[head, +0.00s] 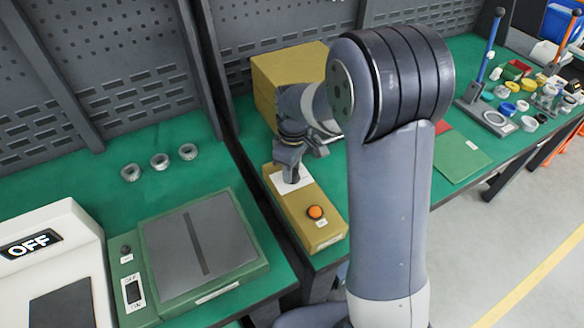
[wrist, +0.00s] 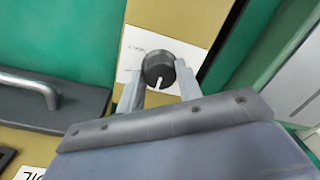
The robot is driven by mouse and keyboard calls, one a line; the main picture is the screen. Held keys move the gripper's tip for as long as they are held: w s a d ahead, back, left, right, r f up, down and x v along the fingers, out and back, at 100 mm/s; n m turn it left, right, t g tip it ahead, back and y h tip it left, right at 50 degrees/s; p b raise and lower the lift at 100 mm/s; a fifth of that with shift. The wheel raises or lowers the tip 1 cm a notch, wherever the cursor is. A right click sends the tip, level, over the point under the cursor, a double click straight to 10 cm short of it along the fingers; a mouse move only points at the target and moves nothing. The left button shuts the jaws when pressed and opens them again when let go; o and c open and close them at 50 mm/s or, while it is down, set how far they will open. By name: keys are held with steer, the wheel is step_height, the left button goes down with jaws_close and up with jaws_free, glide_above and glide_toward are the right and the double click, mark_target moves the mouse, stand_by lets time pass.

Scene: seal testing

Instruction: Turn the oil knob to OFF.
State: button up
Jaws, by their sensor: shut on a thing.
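The oil knob (wrist: 158,66) is a round black knob with a white pointer line, on a white label plate (wrist: 131,60). In the wrist view its pointer aims down toward my gripper. My gripper (wrist: 160,80) has one finger on each side of the knob and is shut on it. In the head view my gripper (head: 288,170) reaches down onto the yellow control box (head: 312,200), over its white plate (head: 281,184). The knob itself is hidden there by the gripper. The plate's lettering is too small to read.
An orange button (head: 315,212) sits on the same box, nearer the front. A larger yellow box (head: 275,75) stands behind. A green-framed plate device (head: 205,250) and a white unit with an OFF display (head: 30,245) stand to the left.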

steer(key=o, duration=1)
steer(key=shift+c, duration=0.2)
step_height(320, 180, up, 11)
steer(key=shift+w+d, duration=0.15)
steer(key=shift+w, duration=0.05)
steer(key=shift+f, duration=0.15)
steer(key=f, duration=1.1)
steer(key=shift+s, duration=0.25)
steer(key=shift+r, duration=0.15)
